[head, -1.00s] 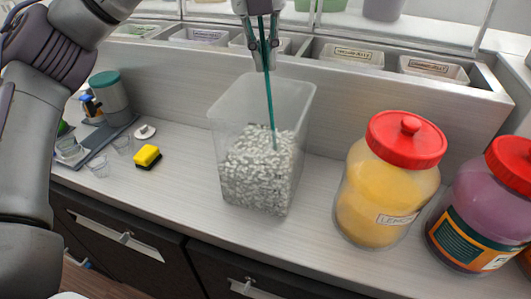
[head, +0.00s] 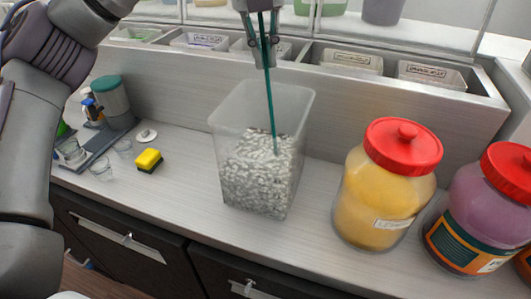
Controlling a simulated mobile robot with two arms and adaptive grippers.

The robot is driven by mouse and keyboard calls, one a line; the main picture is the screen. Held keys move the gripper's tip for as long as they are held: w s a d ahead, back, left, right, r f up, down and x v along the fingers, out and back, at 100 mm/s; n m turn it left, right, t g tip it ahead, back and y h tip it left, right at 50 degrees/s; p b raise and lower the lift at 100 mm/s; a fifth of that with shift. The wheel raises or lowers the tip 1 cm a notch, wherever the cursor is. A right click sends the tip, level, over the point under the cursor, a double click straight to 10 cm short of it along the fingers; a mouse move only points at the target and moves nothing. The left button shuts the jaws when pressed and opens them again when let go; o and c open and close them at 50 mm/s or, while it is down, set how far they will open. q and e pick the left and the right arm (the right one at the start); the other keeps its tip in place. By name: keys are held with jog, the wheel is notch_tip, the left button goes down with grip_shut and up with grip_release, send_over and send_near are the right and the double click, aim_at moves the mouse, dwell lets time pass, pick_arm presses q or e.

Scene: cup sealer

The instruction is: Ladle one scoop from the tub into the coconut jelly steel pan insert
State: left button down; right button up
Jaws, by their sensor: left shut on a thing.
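The clear square tub (head: 228,125) stands on the counter, partly filled with whitish pieces (head: 255,180). My left gripper (head: 266,60) is above the tub, shut on the green ladle handle (head: 269,100). The handle stands nearly upright, and its lower end is buried in the pieces, so the ladle's bowl is hidden. Labelled pan inserts sit in the raised rail behind: one (head: 352,61) right of the gripper and another (head: 432,74) farther right. Their labels are too small to read surely, so I cannot tell which is coconut jelly. My right gripper is not in view.
A yellow jar with a red lid (head: 384,190) and a purple jar (head: 482,210) stand right of the tub. A yellow sponge (head: 149,160), small clear cups (head: 102,170) and a grey-green container (head: 112,98) are at the left. The rail's front wall rises behind the tub.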

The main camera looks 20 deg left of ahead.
pick_arm(q)
jog(key=shift+r+p, duration=3.75)
jog(key=shift+r, duration=1.2)
notch_tip(320, 180, up, 8)
jog(key=p, duration=0.7)
jog(key=shift+r+p, duration=0.25)
jog(key=shift+p, duration=0.05)
